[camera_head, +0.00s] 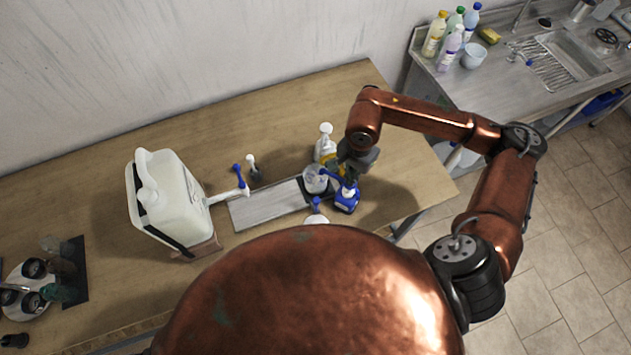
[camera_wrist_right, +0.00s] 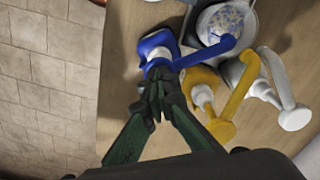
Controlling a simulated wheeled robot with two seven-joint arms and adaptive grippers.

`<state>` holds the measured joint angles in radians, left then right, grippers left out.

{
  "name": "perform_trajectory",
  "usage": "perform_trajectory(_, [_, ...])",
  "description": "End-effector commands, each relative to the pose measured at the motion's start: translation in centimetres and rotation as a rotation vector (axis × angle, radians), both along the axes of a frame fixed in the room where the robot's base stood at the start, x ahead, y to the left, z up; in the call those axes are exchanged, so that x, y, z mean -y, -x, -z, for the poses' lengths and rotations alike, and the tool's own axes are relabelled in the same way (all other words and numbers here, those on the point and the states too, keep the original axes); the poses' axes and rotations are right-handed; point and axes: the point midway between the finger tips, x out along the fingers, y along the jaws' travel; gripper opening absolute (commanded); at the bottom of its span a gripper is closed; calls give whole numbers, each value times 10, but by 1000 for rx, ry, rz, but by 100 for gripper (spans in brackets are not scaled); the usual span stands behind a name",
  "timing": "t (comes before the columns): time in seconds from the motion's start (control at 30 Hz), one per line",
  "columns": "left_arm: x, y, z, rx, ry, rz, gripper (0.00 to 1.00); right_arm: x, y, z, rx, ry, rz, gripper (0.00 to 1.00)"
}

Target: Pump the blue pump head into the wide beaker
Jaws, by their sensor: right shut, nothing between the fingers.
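The blue pump head (camera_wrist_right: 188,60) sits on a blue bottle (camera_head: 346,200) near the table's right end. Its spout points over the wide beaker (camera_head: 315,180), which is clear glass. In the wrist view, the spout tip lies over the near rim of the beaker (camera_wrist_right: 224,22), which has bluish specks inside. My right gripper (camera_head: 348,176) is shut and empty at the pump head. In the wrist view, the fingertips (camera_wrist_right: 156,82) are at the top of the pump head; I cannot tell whether they press on it. My left gripper is not in view.
A yellow pump (camera_wrist_right: 203,92) and a white pump (camera_wrist_right: 262,90) stand beside the blue one. A grey board (camera_head: 262,206) lies left of the beaker. A large white canister (camera_head: 165,200) stands further left. The table's right edge is close by.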

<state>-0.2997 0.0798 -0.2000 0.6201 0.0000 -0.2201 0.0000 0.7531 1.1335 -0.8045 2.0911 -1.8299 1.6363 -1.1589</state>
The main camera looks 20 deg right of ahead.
Motion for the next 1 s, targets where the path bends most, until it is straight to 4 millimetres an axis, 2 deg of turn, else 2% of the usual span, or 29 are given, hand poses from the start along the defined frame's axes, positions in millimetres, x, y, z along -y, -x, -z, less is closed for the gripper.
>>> perform_trajectory(0.1, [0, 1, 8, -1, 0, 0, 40, 0, 1, 9, -2, 0, 0, 0])
perform_trajectory(0.37, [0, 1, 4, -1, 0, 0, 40, 0, 1, 3, -2, 0, 0, 0])
perform_trajectory(1.0, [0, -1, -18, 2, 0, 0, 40, 0, 0, -50, -1, 1, 0, 0])
